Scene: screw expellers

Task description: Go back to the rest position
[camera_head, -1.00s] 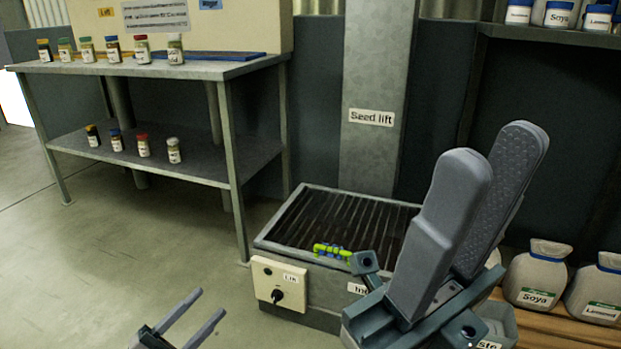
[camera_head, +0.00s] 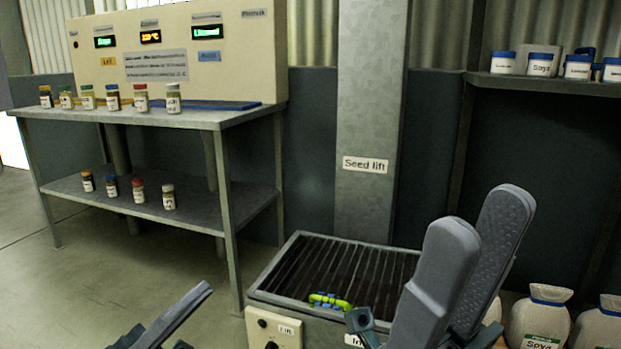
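My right gripper (camera_head: 480,205) stands upright at the lower right, in front of the floor box. Its two thick grey fingers point up and are apart, with the textured inner pad of the far finger showing. Nothing is between them. My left gripper (camera_head: 195,292) is at the bottom edge, left of centre, over the floor. Its fingers are seen nearly edge-on and overlap; they were apart a second ago, and no object shows in it.
The grated seed lift box (camera_head: 272,280), with a green and blue item (camera_head: 330,301) on it, stands close to my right gripper. A metal table (camera_head: 215,120) with jars is at left. White sacks (camera_head: 540,322) sit at right. The left floor is clear.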

